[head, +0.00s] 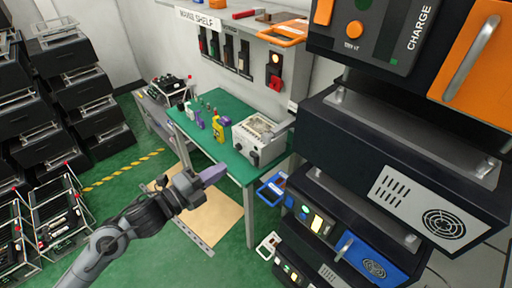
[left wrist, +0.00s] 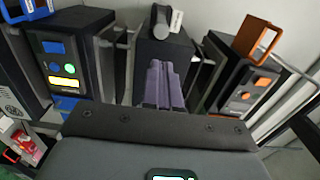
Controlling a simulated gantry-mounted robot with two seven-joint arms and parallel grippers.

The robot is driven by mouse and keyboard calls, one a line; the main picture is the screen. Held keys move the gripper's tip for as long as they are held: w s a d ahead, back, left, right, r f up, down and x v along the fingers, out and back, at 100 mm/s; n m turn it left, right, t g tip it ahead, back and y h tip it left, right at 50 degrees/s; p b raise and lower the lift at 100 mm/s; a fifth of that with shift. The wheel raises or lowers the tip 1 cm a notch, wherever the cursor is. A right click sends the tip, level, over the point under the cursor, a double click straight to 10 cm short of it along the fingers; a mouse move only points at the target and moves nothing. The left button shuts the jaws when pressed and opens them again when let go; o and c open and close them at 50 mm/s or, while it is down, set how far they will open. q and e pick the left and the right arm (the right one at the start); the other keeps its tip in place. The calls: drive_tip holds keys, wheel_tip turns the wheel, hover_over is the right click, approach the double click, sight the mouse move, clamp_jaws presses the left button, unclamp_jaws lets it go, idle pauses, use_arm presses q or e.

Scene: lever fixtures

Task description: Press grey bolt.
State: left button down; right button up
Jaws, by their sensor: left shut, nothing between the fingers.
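My left gripper (head: 214,174) is in the middle of the head view, above the floor in front of the green table. Its purple fingers are shut with nothing between them. In the left wrist view the shut fingers (left wrist: 165,84) point at a dark box (left wrist: 160,55). A dark grey, rod-like part (left wrist: 161,20) with a white tag sits on top of that box, beyond the fingertips and apart from them. It may be the grey bolt, but I cannot tell for sure. I see no other clear bolt in the head view. My right gripper is not in view.
Stacked dark units (head: 400,150) with grey bars and orange and blue panels fill the right side. A green table (head: 238,165) holds a white machine (head: 262,139) and small items. Black crates (head: 75,85) stand at left.

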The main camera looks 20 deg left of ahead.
use_arm(q)
drive_tip(key=shift+w, duration=0.1)
drive_tip(key=p, duration=0.4)
approach(264, 140)
drive_tip(key=x, duration=0.6)
drive_tip(key=shift+d+r, duration=0.1)
drive_tip(key=shift+w+d, duration=0.2)
drive_tip(key=shift+w, duration=0.1)
